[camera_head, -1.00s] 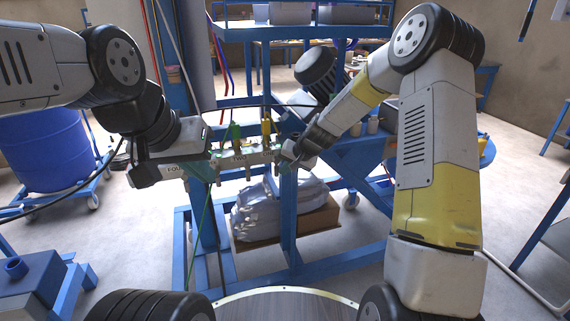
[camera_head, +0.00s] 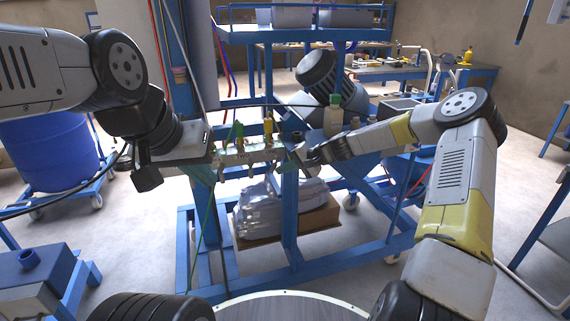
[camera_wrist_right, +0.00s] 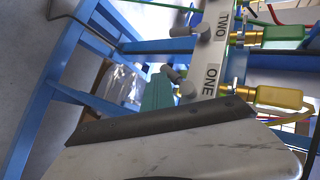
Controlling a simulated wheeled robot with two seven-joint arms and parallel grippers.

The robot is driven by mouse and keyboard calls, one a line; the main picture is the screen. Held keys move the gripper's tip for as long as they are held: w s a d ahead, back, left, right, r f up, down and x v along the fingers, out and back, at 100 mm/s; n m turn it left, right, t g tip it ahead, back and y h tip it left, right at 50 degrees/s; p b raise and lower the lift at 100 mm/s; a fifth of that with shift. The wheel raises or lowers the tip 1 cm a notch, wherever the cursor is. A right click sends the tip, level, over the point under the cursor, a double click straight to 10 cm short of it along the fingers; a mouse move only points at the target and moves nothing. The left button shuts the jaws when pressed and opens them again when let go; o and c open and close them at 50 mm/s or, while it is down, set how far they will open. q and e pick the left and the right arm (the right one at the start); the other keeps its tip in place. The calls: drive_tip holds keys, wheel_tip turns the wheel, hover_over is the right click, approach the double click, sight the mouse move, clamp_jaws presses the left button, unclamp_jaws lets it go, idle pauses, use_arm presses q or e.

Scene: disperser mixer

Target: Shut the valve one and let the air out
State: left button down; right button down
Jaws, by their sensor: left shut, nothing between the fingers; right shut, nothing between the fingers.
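The pale valve manifold (camera_head: 245,157) is fixed to the blue frame in the middle of the head view, with green (camera_head: 237,131) and yellow (camera_head: 268,124) handles standing up from it. In the right wrist view, the label ONE (camera_wrist_right: 212,80) marks valve one, whose yellow handle (camera_wrist_right: 278,97) points right. The label TWO (camera_wrist_right: 222,22) is above it. My right gripper (camera_head: 291,162) is shut and empty beside the manifold's right end; its teal finger (camera_wrist_right: 157,95) shows near label ONE. Contact cannot be told. My left gripper (camera_head: 205,172) is shut and empty by the manifold's left end.
Blue uprights (camera_head: 289,210) stand below the manifold. A cardboard box (camera_head: 320,219) with a wrapped grey bundle (camera_head: 280,205) sits behind them. A dark motor (camera_head: 318,70) is behind my right forearm. A blue drum (camera_head: 50,150) stands at left. Thin hoses run near the left upright.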

drive_tip(key=y, duration=0.1)
drive_tip(key=a+m+y, duration=0.1)
drive_tip(key=y, duration=0.1)
drive_tip(key=shift+s+f+m, duration=0.15)
drive_tip(key=shift+m, duration=0.15)
drive_tip(key=y, duration=0.1)
drive_tip(key=m+y, duration=0.1)
drive_tip(key=y, duration=0.1)
drive_tip(key=a+m+y, duration=0.1)
drive_tip(key=shift+s+a+r, duration=0.1)
drive_tip(key=shift+s+r, duration=0.1)
drive_tip(key=shift+r, duration=0.05)
drive_tip(key=shift+f, duration=0.1)
drive_tip(key=s+d+f, duration=0.2)
drive_tip(key=s+d, duration=0.2)
drive_tip(key=d, duration=0.7)
drive_tip(key=shift+s+f, duration=0.4)
